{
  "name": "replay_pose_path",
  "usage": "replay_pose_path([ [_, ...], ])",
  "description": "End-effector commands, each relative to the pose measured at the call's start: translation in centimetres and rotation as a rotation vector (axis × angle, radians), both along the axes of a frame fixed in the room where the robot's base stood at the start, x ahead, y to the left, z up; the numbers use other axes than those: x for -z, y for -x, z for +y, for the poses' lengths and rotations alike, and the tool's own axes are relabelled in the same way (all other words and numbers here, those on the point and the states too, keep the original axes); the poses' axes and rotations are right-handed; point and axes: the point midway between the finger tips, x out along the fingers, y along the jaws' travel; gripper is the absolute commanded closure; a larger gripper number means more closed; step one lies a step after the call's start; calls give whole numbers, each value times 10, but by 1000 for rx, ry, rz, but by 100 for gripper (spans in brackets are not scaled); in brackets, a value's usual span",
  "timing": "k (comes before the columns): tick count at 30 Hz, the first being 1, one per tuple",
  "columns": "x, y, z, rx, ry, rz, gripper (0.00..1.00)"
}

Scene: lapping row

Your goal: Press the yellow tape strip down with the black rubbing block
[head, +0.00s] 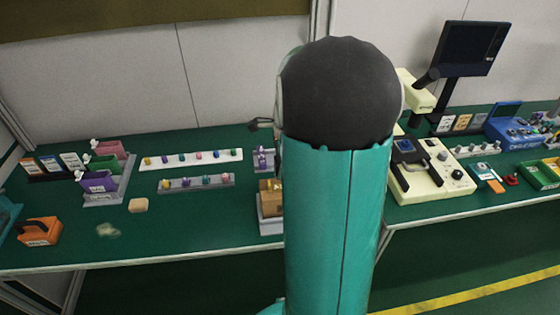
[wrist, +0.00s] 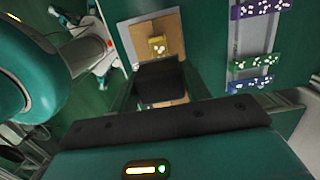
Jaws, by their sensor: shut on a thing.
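My gripper (wrist: 160,88) is shut on a black block (wrist: 160,80) in the wrist view. The block is over the near part of a tan board (wrist: 132,40) set on a pale grey base. Whether the block touches the board I cannot tell. A small yellow piece (wrist: 157,45) with pale marks lies on the board just beyond the block; I cannot tell whether it is the tape strip. In the head view a yellow piece (head: 268,185) shows on the tan block-like stand (head: 271,205), left of my arm. My arm hides my gripper and the black block there.
Rows of coloured pegs on a white rail (head: 190,160) and a grey rail (head: 196,183) lie left of the stand. Coloured bins (head: 98,183) and an orange holder (head: 40,231) stand farther left. A cream machine (head: 430,175) stands right of my arm. The green bench front is mostly clear.

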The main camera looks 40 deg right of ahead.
Motion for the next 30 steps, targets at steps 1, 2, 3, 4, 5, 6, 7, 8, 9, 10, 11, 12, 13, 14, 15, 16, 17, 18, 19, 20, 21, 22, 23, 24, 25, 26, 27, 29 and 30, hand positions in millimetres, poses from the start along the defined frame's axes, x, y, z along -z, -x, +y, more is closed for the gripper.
replay_pose_path([
  [1,5,0,0,1,-1,2,72],
  [2,8,1,0,2,-1,2,72],
  [3,12,0,0,1,-1,2,72],
  [4,15,0,0,1,-1,1,72],
  [5,18,0,0,1,-1,1,72],
  [6,23,0,1,0,-1,2,72],
  [7,26,0,1,0,-2,2,72],
  [8,29,0,1,0,-1,2,72],
  [9,33,0,1,-1,-1,2,72],
  [10,36,0,1,-1,-1,2,72],
  [11,39,0,1,-1,-1,2,72],
  [12,42,-1,1,-1,-1,2,72],
  [13,44,-1,1,-1,0,1,72],
  [14,46,-1,2,-1,0,1,72],
  [15,47,-1,2,-1,0,1,72],
  [16,49,-1,2,-1,0,1,72],
  [17,49,-1,2,-1,1,0,72],
  [18,50,-1,2,-1,1,0,72],
  [19,51,-1,2,-1,1,0,72],
  [20,51,-1,2,-1,1,0,72],
  [21,51,-1,2,-1,1,0,72],
  [22,51,-1,2,-1,1,0,72],
  [23,51,-1,2,-1,1,0,72],
  [24,51,-1,2,-1,1,0,72],
  [25,51,-1,2,-1,1,0,72],
  [26,51,-1,2,-1,1,0,72],
  [27,51,-1,2,-1,1,0,72],
  [29,51,-1,2,-1,1,0,72],
  [30,51,-1,2,-1,1,0,72],
])
